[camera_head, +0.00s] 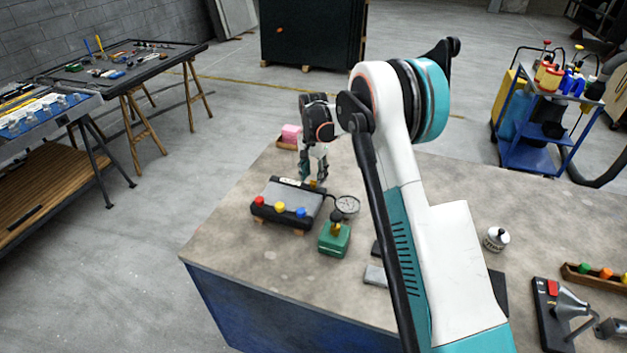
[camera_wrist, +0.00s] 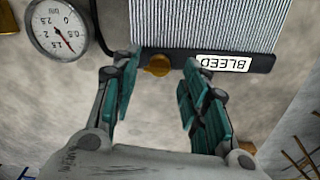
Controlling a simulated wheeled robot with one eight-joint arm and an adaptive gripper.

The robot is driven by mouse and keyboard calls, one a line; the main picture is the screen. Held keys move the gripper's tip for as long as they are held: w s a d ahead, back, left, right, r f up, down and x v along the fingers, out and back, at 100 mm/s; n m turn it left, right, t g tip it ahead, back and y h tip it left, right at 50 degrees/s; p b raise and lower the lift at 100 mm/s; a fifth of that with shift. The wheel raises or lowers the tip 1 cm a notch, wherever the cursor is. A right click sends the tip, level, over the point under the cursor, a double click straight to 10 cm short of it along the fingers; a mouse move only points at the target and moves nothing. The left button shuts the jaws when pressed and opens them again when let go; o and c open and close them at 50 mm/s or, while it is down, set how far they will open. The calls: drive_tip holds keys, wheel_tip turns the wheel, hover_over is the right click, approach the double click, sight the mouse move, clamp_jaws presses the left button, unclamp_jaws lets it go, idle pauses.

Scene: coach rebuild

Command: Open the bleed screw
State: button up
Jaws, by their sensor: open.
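The bleed screw (camera_wrist: 157,65) is a small brass knob on the dark edge of the radiator (camera_wrist: 205,22), next to a white label (camera_wrist: 223,63) reading BLEED, upside down in the wrist view. My gripper (camera_wrist: 158,85) is open, its teal fingers apart on either side of the screw's line. The screw lies at the far end of the gap, and I cannot tell whether the fingers reach it. In the head view my gripper (camera_head: 313,178) points down at the back edge of the radiator unit (camera_head: 287,200), which lies on the bench.
A round pressure gauge (camera_wrist: 58,30) stands beside the radiator. On the bench (camera_head: 235,240) are a green container (camera_head: 335,240), a pink block (camera_head: 291,132) in a tray and a white bottle (camera_head: 496,238). Red, yellow and blue caps line the radiator's front. The bench's front left is clear.

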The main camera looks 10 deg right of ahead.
drive_tip(key=shift+f, duration=0.95)
clamp_jaws()
